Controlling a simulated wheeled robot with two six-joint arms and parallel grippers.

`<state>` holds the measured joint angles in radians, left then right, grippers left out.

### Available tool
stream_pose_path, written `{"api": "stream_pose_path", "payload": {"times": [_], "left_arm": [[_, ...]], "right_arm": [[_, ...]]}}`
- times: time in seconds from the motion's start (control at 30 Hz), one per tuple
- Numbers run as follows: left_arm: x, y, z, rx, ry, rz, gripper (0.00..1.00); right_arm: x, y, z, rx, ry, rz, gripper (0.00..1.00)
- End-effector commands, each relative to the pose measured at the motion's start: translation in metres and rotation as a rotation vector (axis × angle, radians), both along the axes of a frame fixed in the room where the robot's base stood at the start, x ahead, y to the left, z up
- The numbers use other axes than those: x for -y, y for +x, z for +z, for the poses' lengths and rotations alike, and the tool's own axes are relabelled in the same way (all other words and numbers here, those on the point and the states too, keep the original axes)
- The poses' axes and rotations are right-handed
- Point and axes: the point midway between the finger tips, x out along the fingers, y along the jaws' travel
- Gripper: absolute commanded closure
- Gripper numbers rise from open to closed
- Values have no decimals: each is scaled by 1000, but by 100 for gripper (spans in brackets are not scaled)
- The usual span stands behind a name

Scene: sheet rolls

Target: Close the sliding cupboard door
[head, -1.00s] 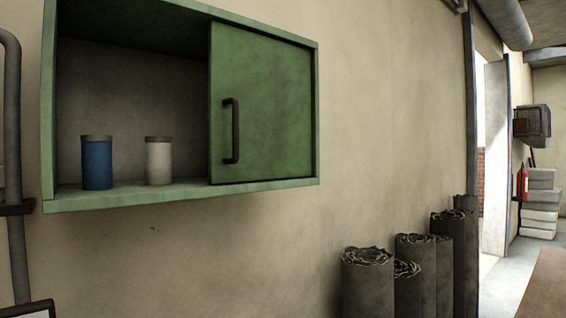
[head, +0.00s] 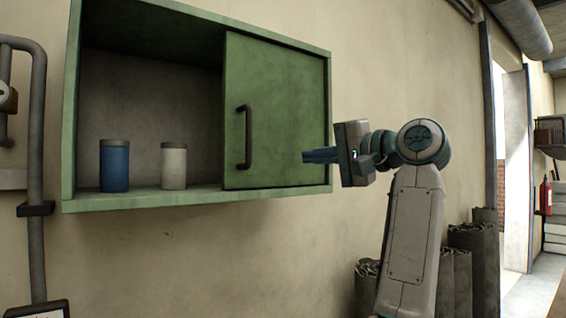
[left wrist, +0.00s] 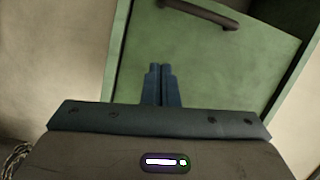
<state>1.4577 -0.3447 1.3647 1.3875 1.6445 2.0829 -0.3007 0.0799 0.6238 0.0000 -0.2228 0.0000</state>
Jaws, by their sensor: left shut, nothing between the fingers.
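The green sliding door (head: 275,130) covers the right part of the green wall cupboard (head: 150,201). The left part is open and shows its dark inside. A dark vertical handle (head: 245,137) is on the door's left side. My left gripper (head: 306,156) is shut and empty, in front of the door's lower right edge and to the right of the handle. In the left wrist view, the shut blue fingers (left wrist: 162,86) point at the green door (left wrist: 215,65), with the handle (left wrist: 200,12) at the top. I cannot tell whether the fingertips touch the door. My right gripper is not in view.
A blue jar (head: 114,167) and a white jar (head: 174,167) stand on the cupboard floor in the open part. Grey rolls (head: 472,262) stand against the wall at lower right. A grey pipe (head: 37,170) runs up the wall at left.

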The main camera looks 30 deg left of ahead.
Motion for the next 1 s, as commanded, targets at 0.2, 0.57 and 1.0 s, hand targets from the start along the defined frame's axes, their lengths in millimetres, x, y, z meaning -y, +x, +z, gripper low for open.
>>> {"api": "stream_pose_path", "payload": {"times": [0.2, 0.57, 1.0], "left_arm": [[-36, 5, 2, -4, 3, 5, 100], [-100, 4, -4, -3, 3, 1, 100], [-109, -22, -12, -6, 5, 3, 100]], "right_arm": [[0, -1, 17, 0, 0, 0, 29], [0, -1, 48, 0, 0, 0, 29], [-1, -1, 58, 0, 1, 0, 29]]}}
